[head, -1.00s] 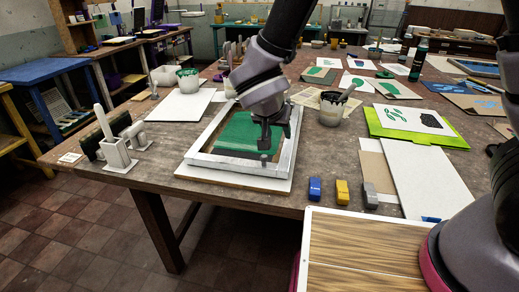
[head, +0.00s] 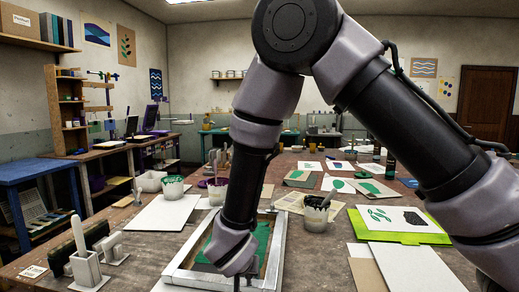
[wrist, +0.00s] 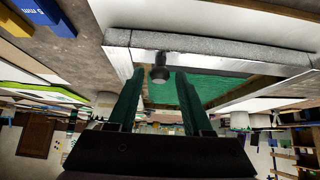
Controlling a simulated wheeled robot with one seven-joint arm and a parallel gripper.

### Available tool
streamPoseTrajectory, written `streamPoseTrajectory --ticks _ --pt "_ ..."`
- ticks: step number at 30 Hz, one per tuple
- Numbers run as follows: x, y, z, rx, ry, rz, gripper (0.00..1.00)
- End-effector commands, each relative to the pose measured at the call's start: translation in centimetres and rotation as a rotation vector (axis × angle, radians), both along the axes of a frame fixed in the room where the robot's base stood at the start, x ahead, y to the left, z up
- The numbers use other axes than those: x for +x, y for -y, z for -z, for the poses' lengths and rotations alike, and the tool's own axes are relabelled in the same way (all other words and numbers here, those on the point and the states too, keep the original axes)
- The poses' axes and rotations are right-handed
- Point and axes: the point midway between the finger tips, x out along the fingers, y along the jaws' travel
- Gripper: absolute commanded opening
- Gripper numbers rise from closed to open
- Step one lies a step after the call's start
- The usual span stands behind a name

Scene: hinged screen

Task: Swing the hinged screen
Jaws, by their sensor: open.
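My gripper (wrist: 160,80) is open, with one dark green finger on each side of the knob as seen there. I cannot tell whether the fingertips reach around it or stop short. In the head view my arm covers part of the screen and hides the fingers.
Left of the screen stand a white holder (head: 87,268) and a white board (head: 166,214). Ink pots (head: 173,187) stand behind, with another pot (head: 315,214) to the right. A green folder (head: 405,236) and prints lie further right. A blue block (wrist: 42,14) shows in the wrist view.

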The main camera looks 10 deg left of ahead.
Motion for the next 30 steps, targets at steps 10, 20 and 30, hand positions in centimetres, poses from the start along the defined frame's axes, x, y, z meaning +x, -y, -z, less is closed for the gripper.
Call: streamPoseTrajectory --ticks 10,20,30 --pt "0.6 0.0 0.7 0.0 0.0 0.0 0.0" --pt "1.3 0.0 -1.8 0.003 0.003 0.002 0.0" --pt "2.2 0.0 -4.8 0.004 0.004 0.005 0.0"
